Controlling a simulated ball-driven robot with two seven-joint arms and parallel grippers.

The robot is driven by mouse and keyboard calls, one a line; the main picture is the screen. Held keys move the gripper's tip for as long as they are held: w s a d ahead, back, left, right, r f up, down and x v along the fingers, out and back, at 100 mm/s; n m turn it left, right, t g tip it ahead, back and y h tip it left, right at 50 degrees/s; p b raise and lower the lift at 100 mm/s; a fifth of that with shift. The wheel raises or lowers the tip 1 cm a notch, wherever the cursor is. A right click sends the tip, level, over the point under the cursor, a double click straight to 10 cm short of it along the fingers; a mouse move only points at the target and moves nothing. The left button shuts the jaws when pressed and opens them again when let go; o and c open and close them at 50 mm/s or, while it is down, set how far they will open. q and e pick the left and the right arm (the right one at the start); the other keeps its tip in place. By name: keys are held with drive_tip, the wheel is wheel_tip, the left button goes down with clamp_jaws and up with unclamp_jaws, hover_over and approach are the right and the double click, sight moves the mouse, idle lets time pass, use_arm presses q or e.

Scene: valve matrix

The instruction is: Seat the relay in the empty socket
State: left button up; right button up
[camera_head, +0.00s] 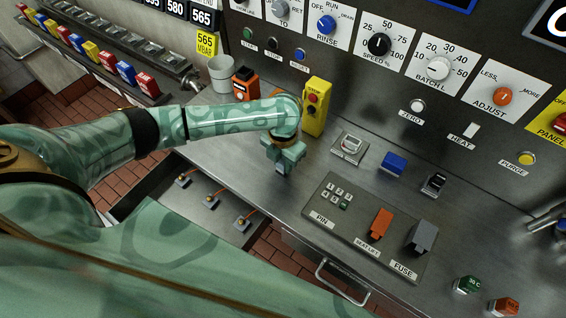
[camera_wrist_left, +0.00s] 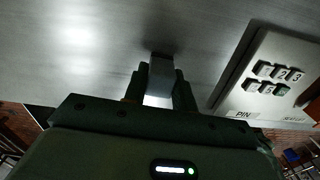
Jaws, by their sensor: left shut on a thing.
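My left gripper (camera_head: 283,163) is over the front part of the steel counter, left of the PIN plate. It points down and is shut on a small light grey block, which I take to be the relay (camera_wrist_left: 160,78). In the left wrist view the block sits between the two dark fingers, its far end close to or at the counter; I cannot tell if it touches. In the head view the hand mostly hides the block. I cannot clearly make out the empty socket. My right gripper is not in view.
The PIN plate (camera_head: 318,213) carries keys, an orange lever (camera_head: 381,222) and a grey fuse handle (camera_head: 421,236). Behind are a yellow stop box (camera_head: 316,106), a blue block (camera_head: 393,163) and a black switch (camera_head: 435,184). An open drawer (camera_head: 197,218) lies below left.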

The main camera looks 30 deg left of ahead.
sight(283, 162)
use_arm(q)
drive_tip(key=shift+r, duration=0.55)
wheel_tip(283, 162, up, 3)
drive_tip(key=shift+s+d+p, duration=0.15)
drive_tip(key=shift+p, duration=0.55)
drive_tip(key=s+d+r+n+p, duration=0.2)
drive_tip(key=s+d+r+n, duration=0.25)
drive_tip(key=s+n, duration=0.35)
drive_tip(key=s+d+r+n+p, duration=0.2)
drive_tip(key=s+d+r+n, duration=0.25)
drive_tip(key=n, duration=0.45)
drive_tip(key=w+a+r+n+b, duration=0.2)
drive_tip(key=a+n+b, duration=0.2)
drive_tip(key=n, duration=0.6)
drive_tip(key=w+a+r+n+b, duration=0.2)
drive_tip(key=a+n+b, duration=0.3)
drive_tip(key=n, duration=0.6)
drive_tip(key=shift+w+r+b, duration=0.25)
drive_tip(key=shift+w+b, duration=0.4)
drive_tip(key=shift+b, duration=0.1)
